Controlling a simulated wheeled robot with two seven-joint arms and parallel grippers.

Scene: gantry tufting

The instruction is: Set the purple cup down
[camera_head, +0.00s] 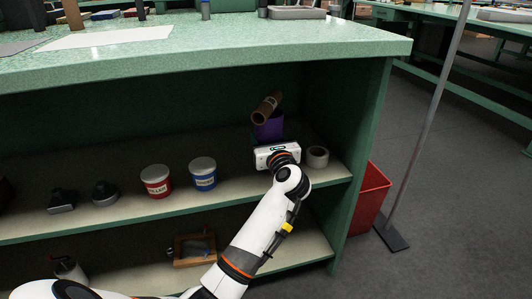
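The purple cup (268,129) is inside the green bench's upper shelf (128,207), towards its right end. A brown cardboard tube (267,107) leans at a tilt out of its top. My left gripper (277,150) is directly in front of the cup, and its white body covers the cup's lower part. The gripper's fingers are hidden behind that body, so I cannot see whether they are around the cup. I also cannot see whether the cup's base touches the shelf. My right gripper is not in view.
A roll of tape (317,157) sits just right of the gripper. A red bin (370,198) stands right of the bench.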

